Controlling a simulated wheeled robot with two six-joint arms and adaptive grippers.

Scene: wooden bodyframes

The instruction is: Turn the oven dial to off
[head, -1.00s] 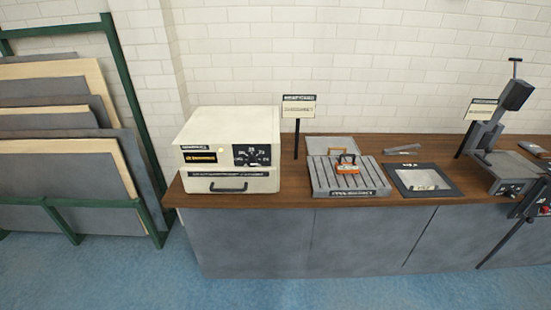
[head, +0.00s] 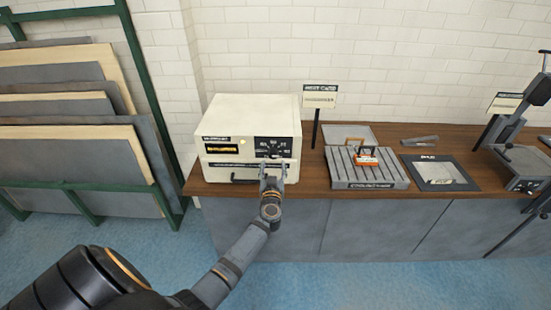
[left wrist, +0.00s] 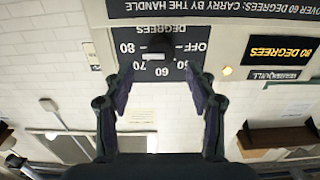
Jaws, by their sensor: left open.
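The cream oven (head: 250,115) stands at the left end of the wooden counter. Its dark dial plate (head: 285,143) is at the right of its front, and it also shows in the left wrist view (left wrist: 178,72) with OFF and degree numbers. The black dial knob (left wrist: 158,44) has a pale mark; its exact setting is hard to tell. My left gripper (head: 272,178) is open in front of the plate, a little below the knob in the head view. In the left wrist view its fingers (left wrist: 160,85) are spread and empty, apart from the knob. My right gripper is out of view.
An oven handle (head: 235,179) sits low on the front. A sign (head: 319,96) on a post and a grooved grey tray (head: 345,180) with an orange-handled item stand to the right.

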